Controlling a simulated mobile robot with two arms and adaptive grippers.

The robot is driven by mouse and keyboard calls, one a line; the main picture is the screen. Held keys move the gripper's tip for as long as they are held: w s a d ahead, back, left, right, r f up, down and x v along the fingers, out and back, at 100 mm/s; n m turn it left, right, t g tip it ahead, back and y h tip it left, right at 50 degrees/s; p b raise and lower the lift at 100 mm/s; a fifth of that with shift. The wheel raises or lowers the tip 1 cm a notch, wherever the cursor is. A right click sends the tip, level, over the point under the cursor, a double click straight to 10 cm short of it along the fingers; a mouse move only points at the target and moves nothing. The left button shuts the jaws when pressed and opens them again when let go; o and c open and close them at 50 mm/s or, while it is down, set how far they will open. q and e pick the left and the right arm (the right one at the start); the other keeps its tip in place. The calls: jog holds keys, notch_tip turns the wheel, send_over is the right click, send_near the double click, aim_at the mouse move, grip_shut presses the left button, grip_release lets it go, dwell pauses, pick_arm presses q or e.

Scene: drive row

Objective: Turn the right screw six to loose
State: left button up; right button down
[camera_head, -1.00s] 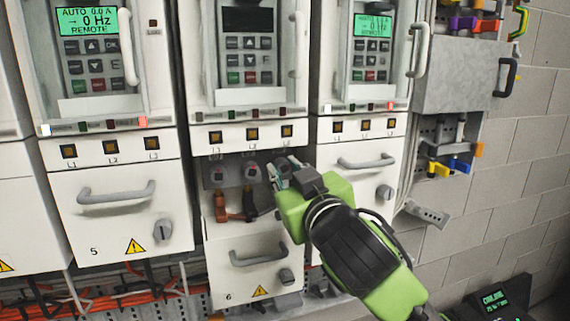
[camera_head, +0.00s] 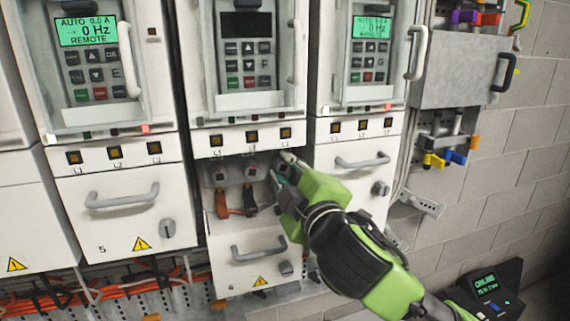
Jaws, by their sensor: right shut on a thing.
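Drive six is the middle cabinet, with its cover (camera_head: 250,262) marked 6 lowered below an open terminal bay (camera_head: 236,170). Two screw terminals show in the bay, a left one (camera_head: 220,173) and a middle one (camera_head: 250,169). Orange and dark cable lugs (camera_head: 236,203) hang below them. The right screw is hidden behind my right gripper (camera_head: 283,168). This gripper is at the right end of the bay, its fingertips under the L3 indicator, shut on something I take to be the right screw. My left gripper is not in view.
Drive five's closed cover (camera_head: 125,205) with a handle is at left, and another closed cover (camera_head: 350,165) is close to the right of my gripper. A small display unit (camera_head: 490,290) stands at lower right.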

jog(key=shift+n, duration=0.4)
jog(key=c, duration=1.8)
grip_release()
jog(key=v, duration=0.7)
jog(key=shift+s, duration=0.2)
